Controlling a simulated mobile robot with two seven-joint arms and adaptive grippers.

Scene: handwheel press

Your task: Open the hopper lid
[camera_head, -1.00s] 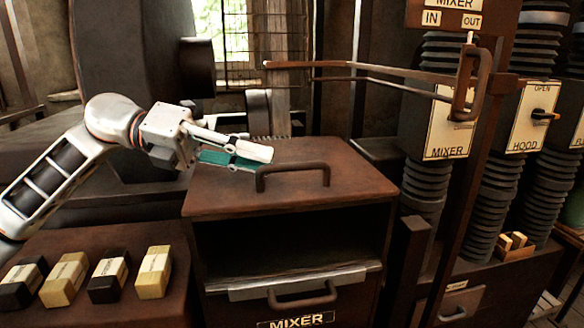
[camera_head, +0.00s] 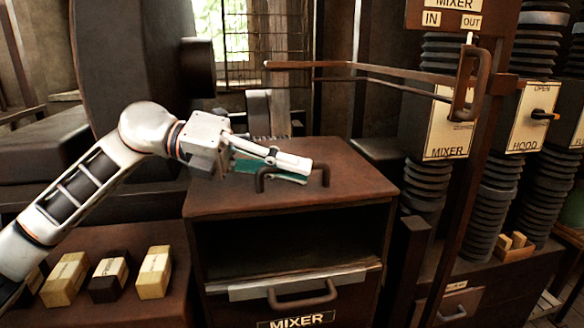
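The hopper lid (camera_head: 350,191) is the flat rust-brown top of the mixer box and lies level and shut. A dark bar handle (camera_head: 325,174) stands on it. My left gripper (camera_head: 291,170) is at this handle, reaching in from the left. Its white fingers with green pads are apart and lie along the handle's bar, hiding most of it. I cannot tell whether they touch the bar. Both end posts of the handle show. My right gripper is not in view.
Below the lid is an open dark cavity, with a drawer marked MIXER (camera_head: 296,320) and its handle under it. Blocks (camera_head: 154,272) stand on a bench at left. A long lever (camera_head: 400,76) spans above and behind the box. Bellows columns (camera_head: 425,180) stand at right.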

